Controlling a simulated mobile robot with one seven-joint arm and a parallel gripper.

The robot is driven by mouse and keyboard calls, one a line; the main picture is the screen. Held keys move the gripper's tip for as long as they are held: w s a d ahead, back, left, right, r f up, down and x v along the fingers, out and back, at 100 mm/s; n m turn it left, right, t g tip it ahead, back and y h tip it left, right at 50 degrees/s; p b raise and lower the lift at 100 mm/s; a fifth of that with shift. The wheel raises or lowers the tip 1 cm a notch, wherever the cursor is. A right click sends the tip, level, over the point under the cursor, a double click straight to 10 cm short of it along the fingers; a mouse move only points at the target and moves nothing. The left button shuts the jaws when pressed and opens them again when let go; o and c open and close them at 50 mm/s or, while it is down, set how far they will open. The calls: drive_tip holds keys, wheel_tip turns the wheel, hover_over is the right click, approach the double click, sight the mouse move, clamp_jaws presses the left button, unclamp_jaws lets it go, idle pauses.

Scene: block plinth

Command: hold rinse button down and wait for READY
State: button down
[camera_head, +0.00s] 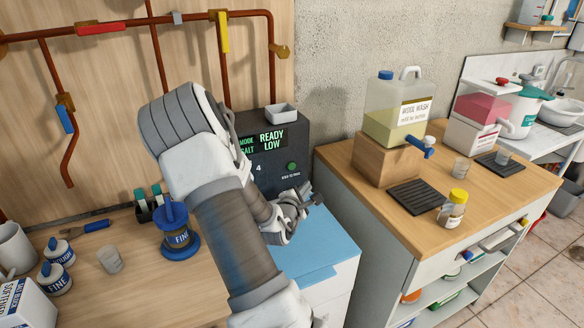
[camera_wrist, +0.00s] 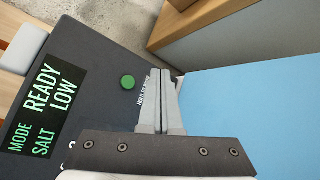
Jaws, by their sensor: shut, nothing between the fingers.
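The dark control panel (camera_head: 270,183) stands on a blue-topped white cabinet. Its display (camera_head: 262,141) is lit green and reads READY LOW, with MODE SALT beside it; the same display (camera_wrist: 45,108) shows in the wrist view. A round green button (camera_head: 292,166) is on the panel's right part, with small lettering below it. In the wrist view the green button (camera_wrist: 127,82) is uncovered, left of the fingertips. My gripper (camera_head: 306,197) is shut and empty, low in front of the panel. In the wrist view its fingertips (camera_wrist: 167,72) are beside the lettering and apart from the button.
The blue cabinet top (camera_head: 310,250) is clear in front of the panel. A small grey tray (camera_head: 282,113) sits on the panel. A wooden counter (camera_head: 480,190) with a wool wash jug (camera_head: 398,110) is at right.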

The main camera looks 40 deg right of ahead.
drive_tip(key=shift+w+d, duration=0.35)
drive_tip(key=shift+w, duration=0.85)
drive_tip(key=shift+w+d, duration=0.4)
drive_tip(key=shift+w, duration=0.85)
drive_tip(key=shift+w+d, duration=0.35)
drive_tip(key=shift+w, duration=0.85)
drive_tip(key=shift+w+d, duration=0.15)
drive_tip(key=shift+w, duration=0.25)
drive_tip(key=shift+w+d, duration=0.1)
drive_tip(key=shift+w, duration=0.3)
idle(0.7)
drive_tip(key=shift+s+a+p, duration=0.25)
drive_tip(key=shift+s+p, duration=0.05)
drive_tip(key=shift+s, duration=0.5)
drive_tip(key=shift+s+a, duration=0.25)
drive_tip(key=shift+s, duration=0.55)
drive_tip(key=shift+s+a, duration=0.25)
drive_tip(key=shift+s, duration=0.55)
drive_tip(key=shift+s+a, duration=0.25)
drive_tip(key=shift+s, duration=0.55)
